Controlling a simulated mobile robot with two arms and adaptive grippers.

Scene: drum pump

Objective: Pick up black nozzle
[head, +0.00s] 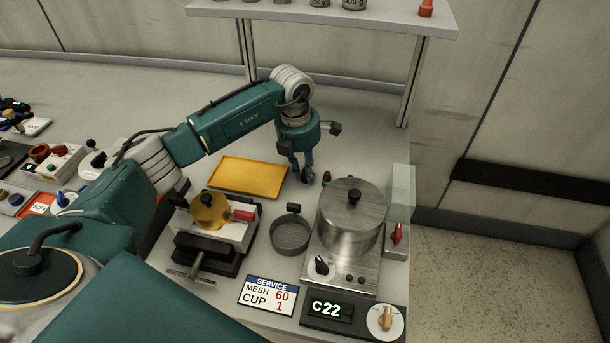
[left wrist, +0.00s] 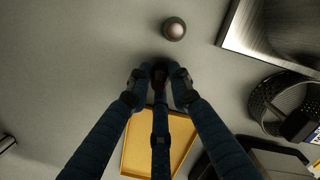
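My left gripper (head: 302,172) points down behind the steel pot, beside the yellow tray. In the left wrist view its fingers (left wrist: 158,82) come together around a small dark thing (left wrist: 160,70), which may be the black nozzle. The fingers partly hide it, and I cannot tell whether they press on it. A small round-topped brownish piece (left wrist: 174,29) stands just beyond the fingertips, apart from them. It also shows right of the fingers in the head view (head: 327,177). My right gripper is out of view.
The yellow tray (head: 230,177) lies left of the gripper. The steel pot (head: 351,218) on its heater, a mesh sieve (head: 291,236) and a clamp device with a yellow top (head: 209,212) stand in front.

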